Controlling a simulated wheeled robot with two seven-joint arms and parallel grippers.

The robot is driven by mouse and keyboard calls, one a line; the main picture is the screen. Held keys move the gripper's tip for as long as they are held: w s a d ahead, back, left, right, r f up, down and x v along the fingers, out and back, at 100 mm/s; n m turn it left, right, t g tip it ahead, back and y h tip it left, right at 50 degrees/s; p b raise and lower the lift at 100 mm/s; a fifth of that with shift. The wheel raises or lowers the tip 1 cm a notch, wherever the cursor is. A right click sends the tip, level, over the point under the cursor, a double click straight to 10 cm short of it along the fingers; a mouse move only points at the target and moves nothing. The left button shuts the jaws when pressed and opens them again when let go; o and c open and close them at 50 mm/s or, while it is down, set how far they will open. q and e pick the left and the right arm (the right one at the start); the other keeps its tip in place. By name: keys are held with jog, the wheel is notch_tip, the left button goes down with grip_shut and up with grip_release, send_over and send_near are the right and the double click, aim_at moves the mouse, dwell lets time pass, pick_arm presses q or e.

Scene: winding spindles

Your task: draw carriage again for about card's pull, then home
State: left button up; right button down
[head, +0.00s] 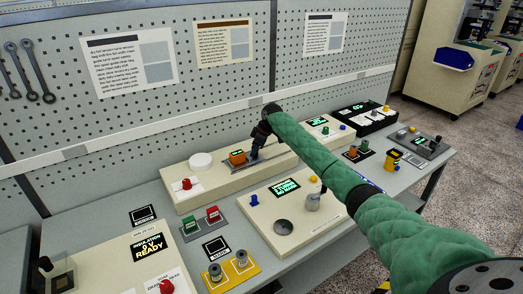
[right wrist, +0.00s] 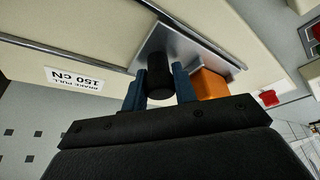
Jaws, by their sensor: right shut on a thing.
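The carriage unit is a metal plate (right wrist: 180,45) with an orange block (right wrist: 208,84) and a black cylindrical knob (right wrist: 160,72). In the head view the orange block (head: 237,158) sits on a long cream box near the pegboard. My right gripper (head: 255,149) reaches down just right of the orange block. In the right wrist view its blue-grey fingers (right wrist: 160,85) are shut around the black knob. A white card (right wrist: 75,78) on the cream surface reads "BRAKE PULL 150 CN", upside down in that view. My left gripper is not in view.
The cream box also bears a white disc (head: 201,160) and a red knob (head: 186,184). In front are green and red blocks (head: 190,225), a yellow tray (head: 231,270) and a cream panel (head: 262,224) with a lit display. A panel reading "INSULATION READY" (head: 149,246) stands lower left.

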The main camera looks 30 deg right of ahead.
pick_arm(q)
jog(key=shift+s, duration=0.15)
pick_arm(e)
jog(key=shift+a, duration=0.15)
jog(key=c, duration=1.1)
grip_release()
jog(key=shift+a, duration=0.2)
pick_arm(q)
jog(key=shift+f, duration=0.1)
pick_arm(e)
jog(key=shift+d, duration=0.1)
jog(key=shift+d+r, duration=0.1)
jog(key=shift+r, duration=0.05)
jog(key=shift+s+d+r+b, duration=0.1)
jog(key=shift+r+b, duration=0.25)
jog(key=shift+b, duration=0.1)
jog(key=b+v, duration=0.2)
jog(key=v, duration=0.2)
jog(key=shift+s+d+r, duration=0.1)
jog(key=shift+d+r, duration=0.05)
jog(key=shift+r, duration=0.2)
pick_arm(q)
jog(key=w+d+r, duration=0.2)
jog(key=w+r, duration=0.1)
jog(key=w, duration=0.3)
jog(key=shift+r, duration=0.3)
pick_arm(e)
jog(key=shift+v, duration=0.9)
